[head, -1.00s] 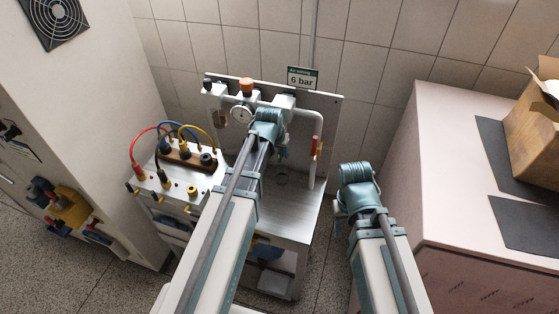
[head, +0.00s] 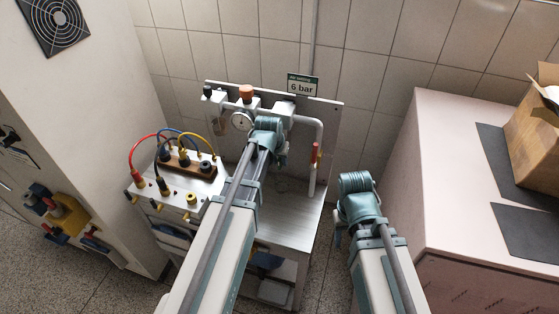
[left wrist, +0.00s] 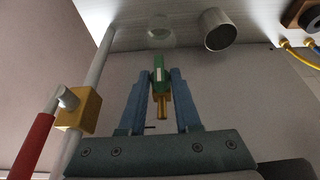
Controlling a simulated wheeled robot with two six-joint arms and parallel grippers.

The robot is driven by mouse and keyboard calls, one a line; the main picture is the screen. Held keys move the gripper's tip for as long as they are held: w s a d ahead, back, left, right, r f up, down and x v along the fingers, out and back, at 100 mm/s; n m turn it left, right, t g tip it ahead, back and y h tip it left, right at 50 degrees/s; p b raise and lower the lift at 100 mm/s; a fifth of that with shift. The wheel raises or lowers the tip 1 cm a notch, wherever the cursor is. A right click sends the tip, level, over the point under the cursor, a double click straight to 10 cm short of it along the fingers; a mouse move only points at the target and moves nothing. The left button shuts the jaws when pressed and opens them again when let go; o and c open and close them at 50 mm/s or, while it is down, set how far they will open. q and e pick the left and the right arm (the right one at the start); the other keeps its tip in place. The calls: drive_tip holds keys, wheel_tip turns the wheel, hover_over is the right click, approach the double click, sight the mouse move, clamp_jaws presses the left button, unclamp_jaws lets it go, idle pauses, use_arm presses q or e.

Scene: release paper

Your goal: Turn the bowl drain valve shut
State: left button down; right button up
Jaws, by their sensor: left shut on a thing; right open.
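In the left wrist view, my left gripper (left wrist: 158,78) has its blue fingers shut on a small green piece (left wrist: 158,62), which looks like the drain valve's handle. A brass part (left wrist: 162,106) shows between the fingers beside it. In the head view, my left gripper (head: 267,134) is at the panel, right of the gauge, and its wrist hides the fingertips, the bowl and the valve. My right gripper (head: 341,222) is open and empty, apart from the panel, in front and to the right.
A pipe (head: 318,130) with a red-handled valve (head: 315,153) runs down right of my left gripper. A gauge (head: 241,121) and orange knob (head: 246,91) are to its left. A hose manifold (head: 188,162) stands further left. A pink cabinet (head: 440,170) bounds the right side.

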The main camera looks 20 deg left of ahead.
use_arm(q)
drive_tip(key=shift+a+f+n+h+b, duration=0.15)
drive_tip(key=shift+h+b, duration=0.1)
drive_tip(key=shift+h, duration=0.3)
drive_tip(key=shift+a+f+n+h+b, duration=0.1)
drive_tip(key=shift+a+n+h+b, duration=0.1)
drive_tip(key=shift+h, duration=0.35)
drive_tip(key=shift+a+f+n+t+h+b, duration=0.25)
drive_tip(key=shift+n+h+b, duration=0.35)
drive_tip(key=shift+h+b, duration=2.4)
drive_tip(key=shift+a+f+n+t+h+b, duration=0.5)
drive_tip(key=shift+h+b, duration=1.25)
drive_tip(key=shift+b, duration=2.4)
drive_tip(key=shift+d+f+n+t+h+b, duration=0.15)
drive_tip(key=shift+n+h+b, duration=0.6)
drive_tip(key=shift+h+b, duration=2.25)
drive_tip(key=shift+r+y+b, duration=0.1)
drive_tip(key=shift+y+b, duration=0.45)
drive_tip(key=shift+b, duration=0.2)
drive_tip(key=c, duration=0.9)
unclamp_jaws()
